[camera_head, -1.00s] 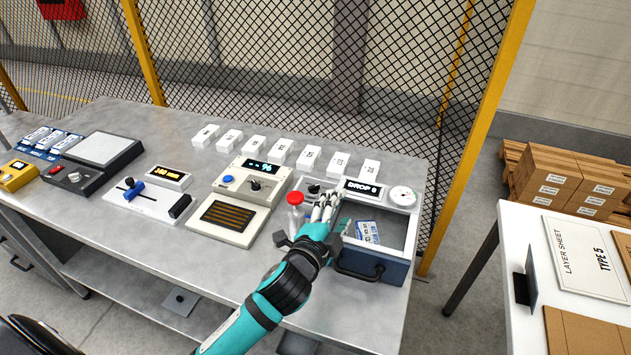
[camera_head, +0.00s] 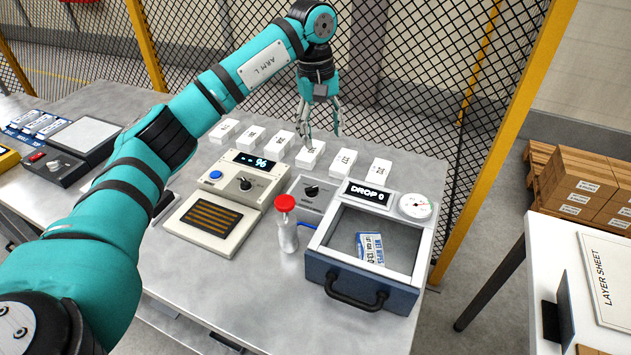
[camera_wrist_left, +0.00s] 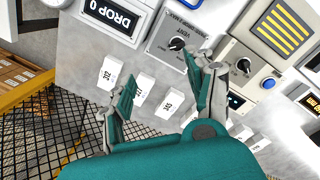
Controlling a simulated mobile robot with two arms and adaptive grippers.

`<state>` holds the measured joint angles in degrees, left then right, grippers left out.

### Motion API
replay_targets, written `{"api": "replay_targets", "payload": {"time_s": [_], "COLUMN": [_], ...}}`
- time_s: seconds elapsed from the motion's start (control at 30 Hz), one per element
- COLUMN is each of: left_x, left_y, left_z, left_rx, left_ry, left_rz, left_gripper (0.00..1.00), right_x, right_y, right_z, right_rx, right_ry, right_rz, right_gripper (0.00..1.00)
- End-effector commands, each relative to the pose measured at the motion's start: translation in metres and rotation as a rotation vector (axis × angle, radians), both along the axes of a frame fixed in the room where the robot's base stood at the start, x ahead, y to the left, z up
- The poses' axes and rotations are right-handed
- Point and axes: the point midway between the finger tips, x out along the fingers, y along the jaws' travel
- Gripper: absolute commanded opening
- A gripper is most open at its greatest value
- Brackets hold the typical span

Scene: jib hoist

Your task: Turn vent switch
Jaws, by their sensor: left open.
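The vent switch is a black rotary knob (camera_head: 311,190) on a small grey panel, left of the drop box. In the left wrist view its knob (camera_wrist_left: 177,43) sits on a plate marked VENT. My left gripper (camera_head: 320,132) is open and empty, pointing down above the row of white tags, behind the switch and apart from it. In the left wrist view the open fingers (camera_wrist_left: 160,80) lie on both sides of the view, with the knob beyond them near the right finger. My right gripper is not in view.
A red-capped bottle (camera_head: 287,225) stands in front of the switch panel. The drop box (camera_head: 365,284) holds a labelled packet. A beige device (camera_head: 228,205) with its own knob is at left. White tags (camera_head: 342,159) line the back, before a mesh fence.

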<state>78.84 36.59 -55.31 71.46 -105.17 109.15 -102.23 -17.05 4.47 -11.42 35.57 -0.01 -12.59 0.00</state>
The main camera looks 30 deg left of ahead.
Motion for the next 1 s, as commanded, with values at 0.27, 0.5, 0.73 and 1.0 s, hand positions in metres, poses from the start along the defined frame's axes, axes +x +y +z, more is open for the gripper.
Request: {"api": "replay_targets", "payload": {"time_s": [0.27, 0.5, 0.73, 1.0], "left_x": [-0.006, -0.008, -0.008, -0.007], "left_y": [0.027, 0.027, 0.025, 0.025], "left_z": [-0.001, -0.048, -0.099, -0.145], "left_rx": [0.087, 0.084, 0.083, 0.082], "left_ry": [0.035, 0.037, 0.037, 0.033], "left_rz": [0.000, 0.000, 0.001, 0.001], "left_gripper": [0.56, 0.56, 0.56, 0.56], "right_x": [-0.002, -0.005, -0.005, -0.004], "right_y": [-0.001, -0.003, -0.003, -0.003], "right_z": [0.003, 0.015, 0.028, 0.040], "right_rx": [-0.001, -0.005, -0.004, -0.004], "right_ry": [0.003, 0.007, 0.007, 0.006], "right_rz": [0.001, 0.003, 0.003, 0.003], "right_gripper": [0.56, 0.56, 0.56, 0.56]}}
